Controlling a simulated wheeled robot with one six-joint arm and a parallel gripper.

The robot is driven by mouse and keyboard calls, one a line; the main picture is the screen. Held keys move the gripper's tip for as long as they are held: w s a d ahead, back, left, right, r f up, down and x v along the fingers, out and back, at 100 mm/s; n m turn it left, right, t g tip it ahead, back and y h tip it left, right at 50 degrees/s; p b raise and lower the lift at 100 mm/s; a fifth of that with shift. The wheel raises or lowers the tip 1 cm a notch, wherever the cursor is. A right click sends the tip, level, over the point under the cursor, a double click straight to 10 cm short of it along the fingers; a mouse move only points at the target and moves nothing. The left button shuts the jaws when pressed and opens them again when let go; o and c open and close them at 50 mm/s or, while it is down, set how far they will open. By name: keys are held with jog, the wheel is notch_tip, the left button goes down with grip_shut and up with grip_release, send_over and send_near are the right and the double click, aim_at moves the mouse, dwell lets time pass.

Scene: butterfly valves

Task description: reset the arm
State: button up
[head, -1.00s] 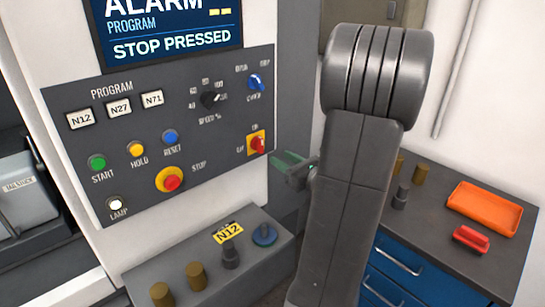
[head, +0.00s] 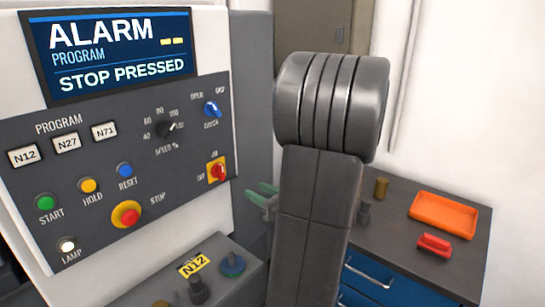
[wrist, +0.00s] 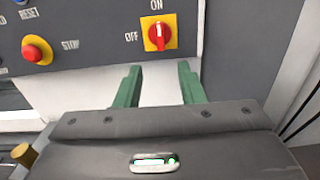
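My gripper (wrist: 158,85) shows in the wrist view with its two green fingers spread apart and nothing between them. It is open and points toward the lower part of the control panel, below the red ON/OFF switch (wrist: 160,34). In the head view my gripper (head: 264,194) is mostly hidden behind my grey arm, with only part of the green fingers visible to the arm's left. The gripper appears apart from the panel (head: 100,215).
The screen (head: 112,50) reads ALARM, STOP PRESSED. The red stop button (head: 127,215) sits on the panel. At right, a bench holds an orange tray (head: 450,215) and a red item (head: 434,244).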

aim_at(223, 173)
jog(key=p+x, duration=0.2)
jog(key=x, duration=1.1)
jog(key=shift+p, duration=0.4)
